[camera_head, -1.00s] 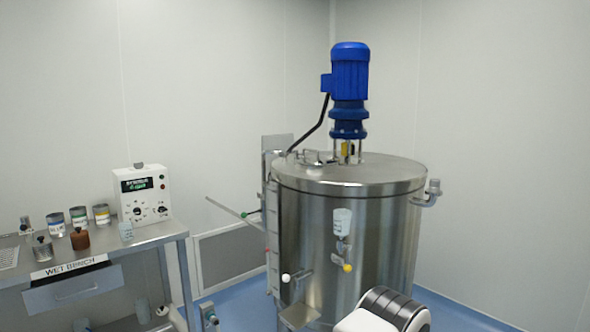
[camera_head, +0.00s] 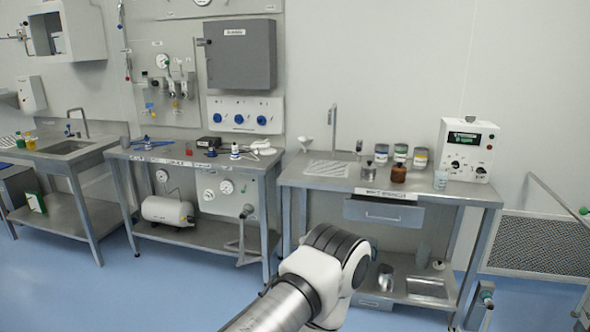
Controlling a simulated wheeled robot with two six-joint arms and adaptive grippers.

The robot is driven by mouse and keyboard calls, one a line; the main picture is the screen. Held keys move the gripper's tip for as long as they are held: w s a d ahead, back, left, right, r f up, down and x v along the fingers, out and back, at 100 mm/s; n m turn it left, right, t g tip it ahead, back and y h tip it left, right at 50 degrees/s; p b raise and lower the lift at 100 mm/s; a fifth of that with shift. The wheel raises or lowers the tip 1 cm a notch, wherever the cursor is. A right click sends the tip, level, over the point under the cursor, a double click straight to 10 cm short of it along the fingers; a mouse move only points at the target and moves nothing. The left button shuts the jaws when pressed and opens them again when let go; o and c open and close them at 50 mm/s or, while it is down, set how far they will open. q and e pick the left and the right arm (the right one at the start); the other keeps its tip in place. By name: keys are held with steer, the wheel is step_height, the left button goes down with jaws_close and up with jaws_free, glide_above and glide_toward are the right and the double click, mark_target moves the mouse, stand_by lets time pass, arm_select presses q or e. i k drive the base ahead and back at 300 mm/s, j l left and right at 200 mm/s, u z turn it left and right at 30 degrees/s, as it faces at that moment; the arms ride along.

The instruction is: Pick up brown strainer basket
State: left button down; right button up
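I cannot make out a brown strainer basket for certain in the head view. The only clearly brown item is a small brown jar-like thing (camera_head: 398,174) with a dark top, standing on the wet bench (camera_head: 455,190) at right of centre. It looks more like a bottle than a basket. One of my arms shows at the bottom centre, in front of the wet bench, but its gripper is outside the picture. My other gripper is not in view either.
Several labelled cans (camera_head: 400,153), a small metal container (camera_head: 381,153) and a control box (camera_head: 467,150) share the wet bench. A middle bench (camera_head: 140,155) and a sink bench (camera_head: 75,155) stand further left. Blue floor (camera_head: 130,290) is clear in front.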

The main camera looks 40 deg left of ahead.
mark_target(398, 171)
steer(key=u, duration=0.7)
steer(key=i, duration=0.15)
steer(key=z, duration=0.05)
